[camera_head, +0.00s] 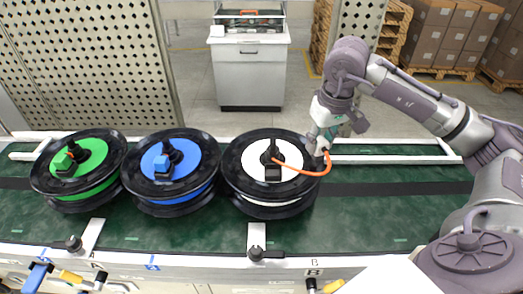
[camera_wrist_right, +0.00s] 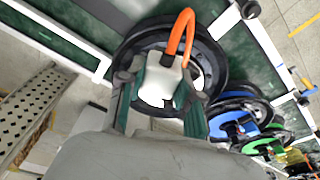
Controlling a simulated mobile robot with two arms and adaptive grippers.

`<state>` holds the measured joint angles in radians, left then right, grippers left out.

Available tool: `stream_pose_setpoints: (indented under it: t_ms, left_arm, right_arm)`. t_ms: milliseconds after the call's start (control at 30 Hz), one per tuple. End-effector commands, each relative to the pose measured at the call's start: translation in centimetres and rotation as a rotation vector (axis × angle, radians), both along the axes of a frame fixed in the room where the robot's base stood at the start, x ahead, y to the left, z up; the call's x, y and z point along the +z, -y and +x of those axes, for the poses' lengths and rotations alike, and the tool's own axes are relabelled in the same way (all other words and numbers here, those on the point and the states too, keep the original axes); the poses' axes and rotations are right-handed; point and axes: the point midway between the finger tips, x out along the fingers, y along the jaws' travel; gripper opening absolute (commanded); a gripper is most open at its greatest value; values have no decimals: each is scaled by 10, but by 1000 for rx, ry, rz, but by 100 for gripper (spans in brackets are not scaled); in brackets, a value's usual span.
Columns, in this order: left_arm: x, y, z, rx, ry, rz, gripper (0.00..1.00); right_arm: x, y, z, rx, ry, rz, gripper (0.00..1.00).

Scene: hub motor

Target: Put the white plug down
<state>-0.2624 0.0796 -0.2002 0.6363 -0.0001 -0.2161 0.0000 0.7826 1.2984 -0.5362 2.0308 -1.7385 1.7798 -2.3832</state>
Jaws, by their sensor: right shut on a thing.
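The white plug (camera_wrist_right: 158,82) is between the fingers of my right gripper (camera_wrist_right: 160,95) in the right wrist view, with an orange cable (camera_wrist_right: 180,30) curving from it. In the head view my right gripper (camera_head: 322,140) is at the right rim of the white hub motor (camera_head: 262,150), and the plug is mostly hidden there. The orange cable (camera_head: 315,172) runs from the gripper to the black hub of the white motor. My left gripper is not in view.
A blue hub motor (camera_head: 185,155) and a green hub motor (camera_head: 92,155) stand left of the white one on the green conveyor (camera_head: 390,210). The belt right of the white motor is clear. A grey cabinet (camera_head: 250,75) and perforated panels (camera_head: 85,60) stand behind.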

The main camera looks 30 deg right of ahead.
Motion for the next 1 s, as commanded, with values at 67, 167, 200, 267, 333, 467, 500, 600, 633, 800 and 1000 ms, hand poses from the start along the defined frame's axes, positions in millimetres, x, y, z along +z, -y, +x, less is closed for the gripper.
stream_pose_setpoints:
  t_ms: [67,167,200,267,333,467,500,600,633,800,1000]
  left_arm:
    - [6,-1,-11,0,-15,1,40]
    - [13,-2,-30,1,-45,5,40]
    - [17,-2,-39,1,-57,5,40]
    - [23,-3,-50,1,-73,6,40]
    - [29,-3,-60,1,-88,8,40]
    - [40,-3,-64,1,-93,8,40]
    - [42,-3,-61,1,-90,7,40]
    - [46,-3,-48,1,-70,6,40]
    - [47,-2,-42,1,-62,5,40]
    - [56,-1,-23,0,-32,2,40]
    - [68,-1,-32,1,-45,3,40]
  right_arm:
    - [1,-5,3,12,-2,2,0]
    - [-8,-17,17,16,-4,5,0]
    - [-13,-22,25,15,-4,6,0]
    - [-21,-30,36,15,-4,5,0]
    - [-31,-39,50,13,-4,6,0]
    - [-49,-54,72,13,-4,4,0]
    - [-53,-58,78,12,-5,3,0]
    - [-62,-64,88,9,-2,1,0]
    - [-64,-65,90,10,-2,1,0]
    - [-77,-67,93,10,-6,0,0]
    - [-103,-67,92,10,-3,0,0]
